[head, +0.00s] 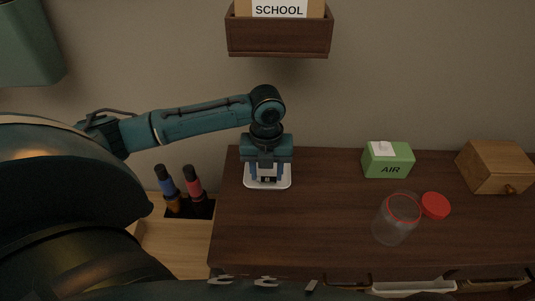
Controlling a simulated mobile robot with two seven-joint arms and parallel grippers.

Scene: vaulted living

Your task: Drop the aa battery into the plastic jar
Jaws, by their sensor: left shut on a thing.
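My left gripper (267,178) points down over a small white dish (287,184) near the left back part of the dark wooden tabletop (325,215). Its fingers are shut on a small dark thing, the aa battery (268,179), which is mostly hidden by the gripper. I cannot tell whether the battery still touches the dish. The plastic jar (394,228) is clear with a red rim around its open mouth. It stands to the right of my gripper, towards the front, and looks empty. My right gripper is not in view.
A red lid (435,205) lies beside the jar. A green AIR box (388,160) and a wooden box (494,166) stand at the back right. A wall box labelled SCHOOL (279,37) hangs above. Two bottles (179,188) stand left of the tabletop. The tabletop between dish and jar is clear.

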